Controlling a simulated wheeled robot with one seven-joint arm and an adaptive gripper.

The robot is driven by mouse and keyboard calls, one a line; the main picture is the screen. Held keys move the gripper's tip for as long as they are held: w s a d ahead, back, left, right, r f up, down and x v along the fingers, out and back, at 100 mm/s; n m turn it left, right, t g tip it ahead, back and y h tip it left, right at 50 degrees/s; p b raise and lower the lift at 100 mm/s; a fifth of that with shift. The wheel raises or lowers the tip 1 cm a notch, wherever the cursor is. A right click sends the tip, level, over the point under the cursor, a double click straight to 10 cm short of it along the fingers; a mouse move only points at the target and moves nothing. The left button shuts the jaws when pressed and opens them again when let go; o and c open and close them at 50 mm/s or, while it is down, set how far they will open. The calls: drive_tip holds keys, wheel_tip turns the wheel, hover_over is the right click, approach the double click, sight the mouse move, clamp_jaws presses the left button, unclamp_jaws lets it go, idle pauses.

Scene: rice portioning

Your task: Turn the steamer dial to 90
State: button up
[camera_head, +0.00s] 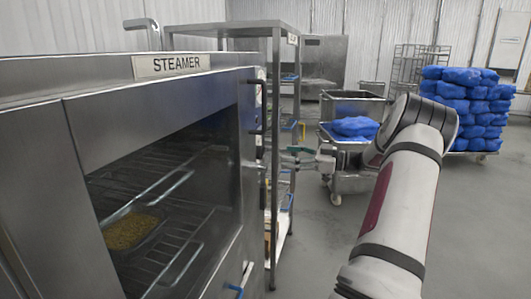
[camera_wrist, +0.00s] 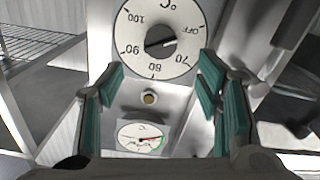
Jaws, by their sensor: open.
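The steamer (camera_head: 150,85) stands at the left in the head view, with a label reading STEAMER. Its white round dial (camera_wrist: 160,62) shows upside down at the top of the wrist view, with marks OFF, 70, 80, 90 and 100. A short dark pointer (camera_wrist: 160,43) lies nearly sideways across the dial; which mark it points to is hard to tell. My gripper (camera_wrist: 161,70) is open and empty, its teal-padded fingers on either side of the dial's lower part in the wrist view.
A small gauge (camera_wrist: 140,137) and a round brass-coloured part (camera_wrist: 150,97) sit below the dial. A tray of yellowish grain (camera_head: 130,231) is inside the steamer. A metal rack (camera_head: 278,110) stands behind my gripper. A cart with a blue bag (camera_head: 354,126) stands beyond.

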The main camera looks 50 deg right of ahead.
sight(261, 150)
drive_tip(key=x, duration=0.8)
drive_tip(key=shift+w+a+p, duration=0.2)
drive_tip(key=shift+w+p, duration=0.1)
drive_tip(key=shift+p, duration=0.05)
drive_tip(key=shift+c, duration=0.5)
drive_tip(key=c, duration=1)
